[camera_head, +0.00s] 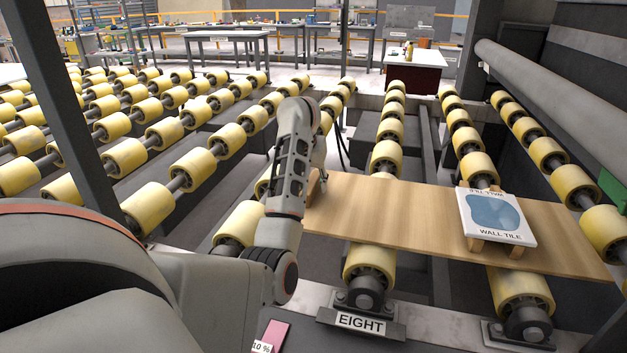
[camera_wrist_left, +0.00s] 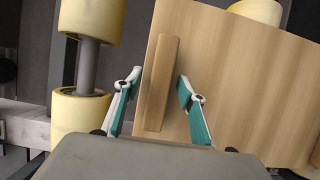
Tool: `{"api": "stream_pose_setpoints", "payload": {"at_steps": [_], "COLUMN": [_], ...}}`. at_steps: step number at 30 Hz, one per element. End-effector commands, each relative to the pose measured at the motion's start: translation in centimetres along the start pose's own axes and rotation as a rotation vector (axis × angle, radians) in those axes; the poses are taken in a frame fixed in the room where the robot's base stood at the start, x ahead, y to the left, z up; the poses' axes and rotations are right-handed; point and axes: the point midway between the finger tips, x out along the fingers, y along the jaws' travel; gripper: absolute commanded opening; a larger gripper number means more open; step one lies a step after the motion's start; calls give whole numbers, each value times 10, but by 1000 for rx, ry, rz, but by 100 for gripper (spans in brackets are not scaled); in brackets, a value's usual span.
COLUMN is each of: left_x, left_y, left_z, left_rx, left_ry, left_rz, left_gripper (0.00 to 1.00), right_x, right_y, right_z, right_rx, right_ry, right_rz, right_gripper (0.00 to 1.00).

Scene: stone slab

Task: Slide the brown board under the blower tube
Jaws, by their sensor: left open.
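The brown board (camera_head: 395,213) lies flat across several yellow rollers, and its left end is beside my left gripper (camera_head: 318,185). In the left wrist view a raised wooden strip (camera_wrist_left: 163,85) stands on the board (camera_wrist_left: 240,85). The teal-padded fingers of my left gripper (camera_wrist_left: 160,85) are open, one on each side of the strip, with gaps visible. In the head view the fingers are mostly hidden by the wrist. The blower tube (camera_head: 555,100) is a long grey cylinder along the right side. My right gripper is not in view.
A white wall tile (camera_head: 496,218) with a blue shape rests on wooden supports at the board's right part. Rows of yellow rollers (camera_head: 387,158) run toward the back. A label reading EIGHT (camera_head: 361,322) is on the near rail. A pink card (camera_head: 272,338) lies at the front.

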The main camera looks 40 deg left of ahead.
Motion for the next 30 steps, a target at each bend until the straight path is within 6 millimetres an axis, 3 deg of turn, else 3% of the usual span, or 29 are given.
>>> {"api": "stream_pose_setpoints", "payload": {"at_steps": [9,14,30], "left_x": [1,1,2], "left_y": [0,0,-15], "left_z": [1,1,0], "left_rx": [-1,0,1], "left_ry": [-2,-2,0], "left_rz": [-1,-1,-4], "left_gripper": [40,0,0], "right_x": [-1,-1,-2], "right_y": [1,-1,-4], "right_z": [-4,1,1], "right_rx": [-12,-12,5], "right_ry": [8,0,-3], "right_rz": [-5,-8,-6], "right_gripper": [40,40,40]}}
